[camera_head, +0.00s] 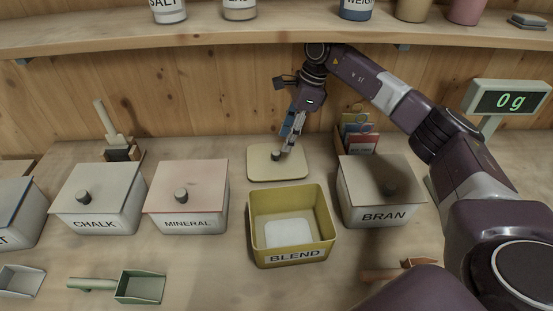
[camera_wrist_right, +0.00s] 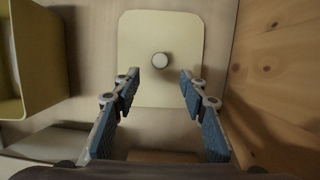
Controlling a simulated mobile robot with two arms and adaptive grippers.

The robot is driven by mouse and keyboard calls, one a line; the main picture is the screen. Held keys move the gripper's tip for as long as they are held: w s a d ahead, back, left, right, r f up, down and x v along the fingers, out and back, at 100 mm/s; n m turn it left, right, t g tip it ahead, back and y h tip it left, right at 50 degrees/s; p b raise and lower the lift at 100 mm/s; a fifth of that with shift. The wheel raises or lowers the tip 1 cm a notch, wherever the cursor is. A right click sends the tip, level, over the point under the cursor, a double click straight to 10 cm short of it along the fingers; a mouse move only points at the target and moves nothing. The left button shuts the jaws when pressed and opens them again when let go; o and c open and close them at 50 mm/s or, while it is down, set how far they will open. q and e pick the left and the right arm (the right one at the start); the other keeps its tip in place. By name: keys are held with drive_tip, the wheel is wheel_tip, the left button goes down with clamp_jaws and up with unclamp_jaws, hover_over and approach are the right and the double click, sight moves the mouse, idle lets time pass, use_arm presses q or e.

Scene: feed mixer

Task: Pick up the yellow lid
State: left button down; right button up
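The yellow lid (camera_head: 262,170) lies flat on the counter behind the open yellow BLEND box (camera_head: 318,222). It has a dark round knob (camera_head: 276,155) on top. My right gripper (camera_head: 289,150) is above the lid, pointing down at the knob. In the right wrist view the lid (camera_wrist_right: 160,35) lies ahead, and its knob (camera_wrist_right: 159,60) shows between and just beyond the fingertips of the open gripper (camera_wrist_right: 160,77). The fingers appear clear of the knob on both sides. My left gripper is not in view.
The lidded MINERAL box (camera_head: 187,200) stands left of the BLEND box, and the lidded BRAN box (camera_head: 372,195) stands right. A card holder (camera_head: 357,132) is right of the lid. A shelf (camera_head: 240,38) with jars runs above. The wooden wall (camera_wrist_right: 275,70) is close beside the right fingers.

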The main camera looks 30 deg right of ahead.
sight(276, 152)
drive_tip(key=f, duration=0.1)
drive_tip(key=a+f+p, duration=0.1)
drive_tip(key=a+f, duration=0.1)
drive_tip(key=f, duration=0.1)
drive_tip(key=shift+w+a, duration=0.2)
drive_tip(key=shift+w, duration=0.2)
drive_tip(key=shift+f, duration=0.4)
drive_tip(key=shift+w, duration=0.1)
clamp_jaws()
